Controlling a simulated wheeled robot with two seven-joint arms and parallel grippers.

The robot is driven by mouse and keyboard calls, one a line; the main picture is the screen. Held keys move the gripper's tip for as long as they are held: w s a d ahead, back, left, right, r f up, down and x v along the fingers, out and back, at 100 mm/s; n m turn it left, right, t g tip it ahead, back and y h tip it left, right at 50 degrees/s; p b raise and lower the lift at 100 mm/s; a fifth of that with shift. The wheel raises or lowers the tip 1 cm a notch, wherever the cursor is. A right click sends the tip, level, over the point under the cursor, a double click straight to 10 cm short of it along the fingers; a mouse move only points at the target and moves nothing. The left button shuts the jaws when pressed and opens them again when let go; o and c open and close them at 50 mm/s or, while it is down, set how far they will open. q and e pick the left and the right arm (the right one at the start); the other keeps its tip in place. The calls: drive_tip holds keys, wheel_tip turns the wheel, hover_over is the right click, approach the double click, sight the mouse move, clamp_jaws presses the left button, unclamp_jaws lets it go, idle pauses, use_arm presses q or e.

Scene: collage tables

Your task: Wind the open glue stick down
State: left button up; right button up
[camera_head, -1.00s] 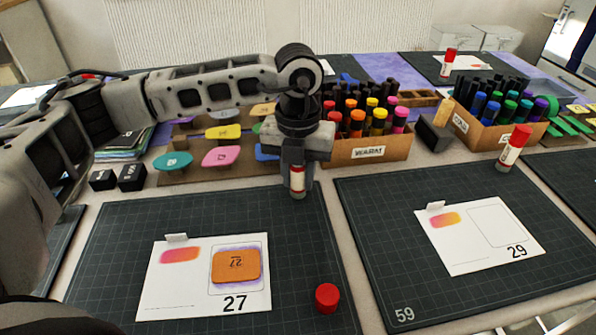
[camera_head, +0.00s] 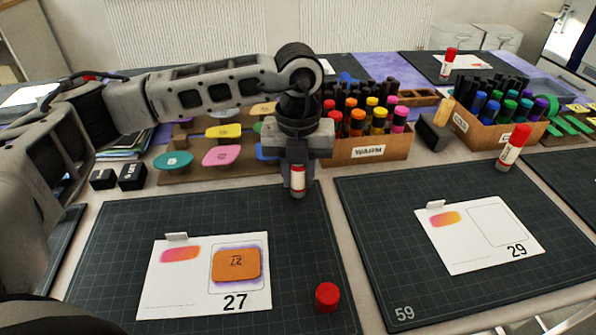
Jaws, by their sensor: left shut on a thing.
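The open glue stick (camera_head: 298,181) is white with a red upper part and stands upright at the back edge of the left cutting mat. My left gripper (camera_head: 297,172) comes down over it from above and is shut on it. The fingers hide its top, so I cannot see how far the glue sticks out. A red cap (camera_head: 327,297) stands on the mat to the right of card 27. My right gripper is not in view.
Card 27 (camera_head: 165,290) with an orange piece lies on the left mat (camera_head: 110,225). Card 29 (camera_head: 470,255) lies on the right mat. A capped glue stick (camera_head: 513,147) stands behind it. The warm marker box (camera_head: 368,151) is close behind my left gripper.

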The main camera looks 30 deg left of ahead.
use_arm(q)
drive_tip(key=n, duration=0.4)
drive_tip(key=shift+p, duration=0.3)
drive_tip(key=n, duration=0.2)
drive_tip(key=shift+n, duration=0.3)
drive_tip(key=n+p, duration=0.1)
drive_tip(key=n, duration=0.1)
drive_tip(key=shift+n, duration=0.4)
drive_tip(key=n+p, duration=0.1)
drive_tip(key=n, duration=0.2)
drive_tip(key=shift+n, duration=0.4)
drive_tip(key=shift+d+n+p, duration=0.1)
drive_tip(key=shift+n+p, duration=0.6)
drive_tip(key=shift+n, duration=0.5)
drive_tip(key=shift+f+n, duration=0.1)
drive_tip(key=shift+n, duration=0.6)
drive_tip(key=shift+r+n+p, duration=0.2)
drive_tip(key=shift+n+p, duration=0.75)
drive_tip(key=shift+n, duration=0.15)
drive_tip(key=shift+n+p, duration=0.3)
drive_tip(key=shift+p, duration=0.05)
drive_tip(key=shift+f+n, duration=0.1)
drive_tip(key=shift+n, duration=0.2)
drive_tip(key=shift+w+p, duration=0.1)
drive_tip(key=shift+p, duration=0.2)
